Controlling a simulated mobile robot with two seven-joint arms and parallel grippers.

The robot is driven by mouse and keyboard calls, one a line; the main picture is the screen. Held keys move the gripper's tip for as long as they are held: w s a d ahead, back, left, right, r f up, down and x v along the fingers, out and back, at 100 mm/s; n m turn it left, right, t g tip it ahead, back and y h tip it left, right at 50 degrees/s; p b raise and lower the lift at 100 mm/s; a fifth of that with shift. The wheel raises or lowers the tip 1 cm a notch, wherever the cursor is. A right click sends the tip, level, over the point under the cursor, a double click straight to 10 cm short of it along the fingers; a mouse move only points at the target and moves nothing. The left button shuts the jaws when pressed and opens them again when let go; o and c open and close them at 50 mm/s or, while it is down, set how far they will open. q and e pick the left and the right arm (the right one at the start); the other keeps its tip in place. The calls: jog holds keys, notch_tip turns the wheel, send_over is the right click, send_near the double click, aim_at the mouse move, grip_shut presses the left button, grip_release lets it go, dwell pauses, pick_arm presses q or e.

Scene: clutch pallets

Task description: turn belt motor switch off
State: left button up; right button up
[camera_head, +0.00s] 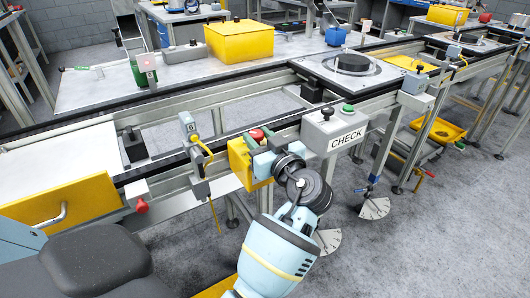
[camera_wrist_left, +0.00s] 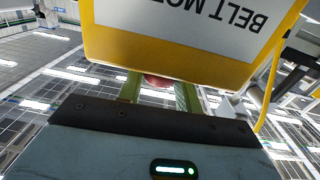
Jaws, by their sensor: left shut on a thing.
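The belt motor switch is a yellow box (camera_head: 239,163) on the front rail of the conveyor, with a red knob (camera_head: 257,135) on it. In the left wrist view the yellow box (camera_wrist_left: 150,65) fills the top, its white label reading "BELT MOT..." upside down. My left gripper (camera_head: 264,141) is at the box, and its fingers (camera_wrist_left: 157,88) are shut on the red knob (camera_wrist_left: 157,80), which is mostly hidden behind the box edge. The knob's turn position cannot be told. My right gripper is not in view.
A grey CHECK box (camera_head: 334,131) with a green button is just right of my left gripper. A grey sensor post with a yellow cable (camera_head: 202,149) stands to the left. A red button (camera_head: 141,206) sits on the rail further left. A yellow drawer (camera_head: 75,205) is at left.

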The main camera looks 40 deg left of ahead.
pick_arm(q)
jog(key=n+g+b, duration=0.1)
jog(key=g+b, duration=0.1)
jog(key=n+g+y+b, duration=0.1)
jog(key=n+g+b, duration=0.1)
jog(key=g+b, duration=0.1)
jog(key=w+n+g+b, duration=0.1)
jog(key=n+g+b, duration=0.1)
jog(key=g, duration=0.1)
jog(key=shift+f+y+b, duration=0.2)
jog(key=shift+y+b, duration=0.1)
jog(key=n+g+b, duration=0.2)
jog(key=g, duration=0.1)
jog(key=shift+w+r+n+g, duration=0.1)
jog(key=shift+n+g, duration=0.2)
jog(key=shift+g, duration=0.1)
jog(key=shift+n+g+h+b, duration=0.5)
jog(key=shift+g+b, duration=0.2)
jog(key=shift+b, duration=0.1)
jog(key=shift+r+n+g+b, duration=0.1)
jog(key=shift+n+g+b, duration=0.3)
jog(key=shift+g, duration=0.2)
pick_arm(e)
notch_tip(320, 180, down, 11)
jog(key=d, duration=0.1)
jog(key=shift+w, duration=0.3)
pick_arm(q)
jog(key=shift+h, duration=0.3)
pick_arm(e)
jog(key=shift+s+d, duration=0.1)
